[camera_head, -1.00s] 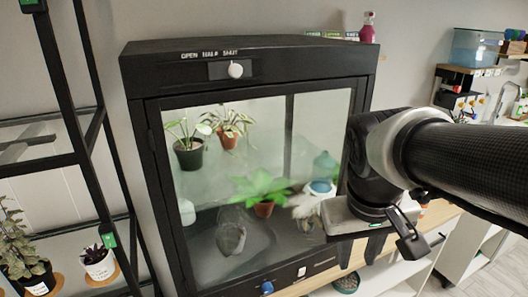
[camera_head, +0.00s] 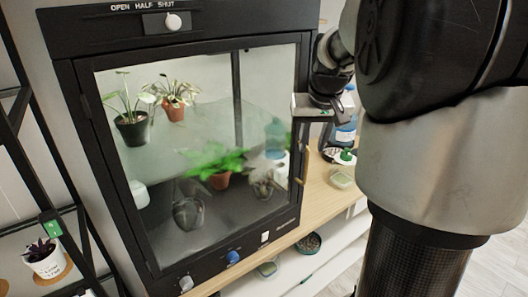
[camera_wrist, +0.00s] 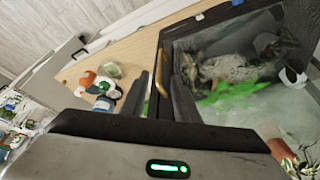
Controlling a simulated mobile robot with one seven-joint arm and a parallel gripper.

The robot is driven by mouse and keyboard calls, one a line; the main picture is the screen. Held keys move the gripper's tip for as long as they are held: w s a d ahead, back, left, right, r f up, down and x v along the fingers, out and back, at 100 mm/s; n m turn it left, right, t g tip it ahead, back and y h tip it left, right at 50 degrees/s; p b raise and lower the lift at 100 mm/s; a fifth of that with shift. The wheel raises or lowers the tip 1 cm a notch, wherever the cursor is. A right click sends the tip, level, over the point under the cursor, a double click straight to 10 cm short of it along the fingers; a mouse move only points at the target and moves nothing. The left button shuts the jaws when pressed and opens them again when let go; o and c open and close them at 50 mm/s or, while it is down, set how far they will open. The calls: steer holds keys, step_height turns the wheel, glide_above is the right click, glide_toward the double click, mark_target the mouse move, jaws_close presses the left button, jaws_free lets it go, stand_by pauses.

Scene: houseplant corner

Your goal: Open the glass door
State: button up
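The glass door (camera_head: 165,165) is a clear pane in a black frame on the front of a black plant cabinet (camera_head: 95,30). It looks shut. A brass handle (camera_head: 306,158) stands upright on the door's right edge in the head view. My gripper (camera_wrist: 159,76) is open and empty. In the wrist view the handle (camera_wrist: 157,78) shows between its two dark fingers, and I cannot tell whether they touch it. In the head view my gripper is by the upper right of the door, its fingers mostly hidden.
Potted plants stand inside behind the glass. A white knob (camera_head: 172,21) sits under the label OPEN HALF SHUT. Bottles and small containers (camera_head: 343,178) stand on the wooden counter (camera_head: 325,197) at the right. A black shelf rack (camera_head: 22,100) is at the left.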

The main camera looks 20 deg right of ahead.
mark_target(307, 165)
steer(key=x, duration=1.2)
steer(key=shift+s+b, duration=0.1)
steer(key=shift+b, duration=0.3)
steer(key=shift+c, duration=0.3)
jaws_close()
